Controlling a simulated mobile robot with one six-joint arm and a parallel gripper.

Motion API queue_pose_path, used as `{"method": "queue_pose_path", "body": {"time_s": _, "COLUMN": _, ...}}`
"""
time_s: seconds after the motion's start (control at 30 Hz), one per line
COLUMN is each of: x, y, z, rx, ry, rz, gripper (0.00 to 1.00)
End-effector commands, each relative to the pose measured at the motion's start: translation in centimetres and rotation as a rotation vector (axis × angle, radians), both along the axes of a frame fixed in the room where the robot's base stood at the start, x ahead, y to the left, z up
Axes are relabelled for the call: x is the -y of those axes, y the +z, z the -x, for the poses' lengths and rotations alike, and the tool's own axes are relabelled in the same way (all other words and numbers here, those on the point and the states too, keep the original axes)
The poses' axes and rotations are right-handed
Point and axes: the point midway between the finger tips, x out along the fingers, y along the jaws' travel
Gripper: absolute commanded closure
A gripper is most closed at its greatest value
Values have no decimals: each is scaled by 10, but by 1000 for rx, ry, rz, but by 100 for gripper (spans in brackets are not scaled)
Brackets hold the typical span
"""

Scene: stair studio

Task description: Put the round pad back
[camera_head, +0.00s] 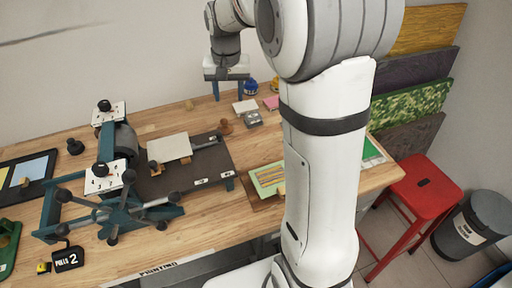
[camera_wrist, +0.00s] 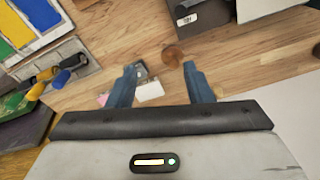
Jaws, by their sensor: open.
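A small brown round piece (camera_head: 225,126), which may be the round pad, sits on the wooden table right of the press bed. It also shows in the wrist view (camera_wrist: 173,56), just beyond the gap between my fingertips. My gripper (camera_head: 228,95) has blue fingers and hangs over the back of the table, behind the brown piece. In the wrist view my gripper (camera_wrist: 158,68) is open with nothing between its fingers. A small grey block with dark spots on top (camera_head: 252,119) stands right of the brown piece.
The press (camera_head: 150,185) with its dark bed fills the table's left middle. A red stool (camera_head: 424,195) stands beyond the table's right edge.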

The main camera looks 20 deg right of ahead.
Motion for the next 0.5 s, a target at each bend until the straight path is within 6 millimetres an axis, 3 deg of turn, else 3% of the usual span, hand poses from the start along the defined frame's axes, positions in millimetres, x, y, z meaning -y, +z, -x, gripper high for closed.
{"method": "queue_pose_path", "body": {"time_s": 0.03, "x": 0, "y": 10, "z": 23, "rx": 18, "ry": 23, "rz": 2, "gripper": 54}}
{"method": "queue_pose_path", "body": {"time_s": 0.2, "x": 1, "y": 27, "z": 95, "rx": 71, "ry": 108, "rz": 14, "gripper": 54}}
{"method": "queue_pose_path", "body": {"time_s": 0.4, "x": 1, "y": 25, "z": 176, "rx": 130, "ry": 203, "rz": 34, "gripper": 54}}
{"method": "queue_pose_path", "body": {"time_s": 0.5, "x": 1, "y": 18, "z": 207, "rx": 150, "ry": 240, "rz": 43, "gripper": 54}}
